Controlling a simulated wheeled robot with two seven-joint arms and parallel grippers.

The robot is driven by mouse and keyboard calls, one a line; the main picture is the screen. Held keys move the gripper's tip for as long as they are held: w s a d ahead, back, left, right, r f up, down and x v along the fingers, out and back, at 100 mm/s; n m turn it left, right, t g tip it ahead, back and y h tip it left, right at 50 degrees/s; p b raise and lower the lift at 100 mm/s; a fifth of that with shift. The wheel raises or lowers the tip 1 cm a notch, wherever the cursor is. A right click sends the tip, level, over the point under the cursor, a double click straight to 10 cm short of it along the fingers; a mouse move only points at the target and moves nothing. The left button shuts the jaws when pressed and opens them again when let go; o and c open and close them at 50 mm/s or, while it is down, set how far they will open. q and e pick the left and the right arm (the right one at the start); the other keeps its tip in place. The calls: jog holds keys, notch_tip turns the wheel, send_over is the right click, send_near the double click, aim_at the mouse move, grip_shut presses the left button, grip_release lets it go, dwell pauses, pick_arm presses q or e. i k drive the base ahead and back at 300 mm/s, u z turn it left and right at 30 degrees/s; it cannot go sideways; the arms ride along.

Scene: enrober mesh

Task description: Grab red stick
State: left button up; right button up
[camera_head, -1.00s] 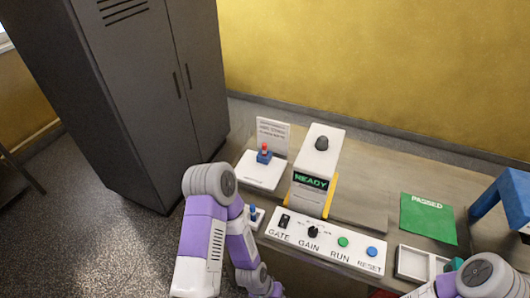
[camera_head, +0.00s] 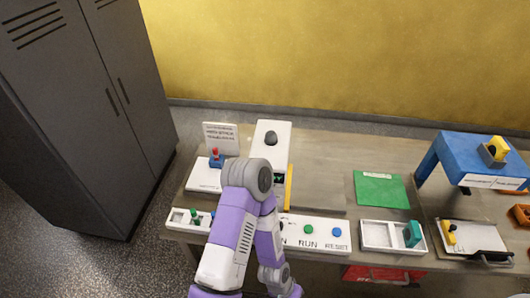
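A small red stick (camera_head: 215,152) stands upright in a blue block (camera_head: 217,162) on a white plate (camera_head: 203,178) at the left of the table. A white sign (camera_head: 220,137) stands behind it. My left arm, purple and white, rises from the bottom middle, with its elbow just right of the white plate. It appears apart from the stick. Neither of my grippers shows in this view. Only a sliver of what may be my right arm shows at the bottom right edge.
A tall grey cabinet (camera_head: 85,110) stands left of the table. A white device (camera_head: 271,136) and button panel (camera_head: 323,229) are partly behind my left arm. A green mat (camera_head: 380,188), white tray (camera_head: 376,237) and blue stand (camera_head: 455,148) lie to the right.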

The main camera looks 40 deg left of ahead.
aim_at(215, 151)
jog(key=z, duration=1.6)
jog(key=k, duration=1.7)
jog(key=u, duration=1.25)
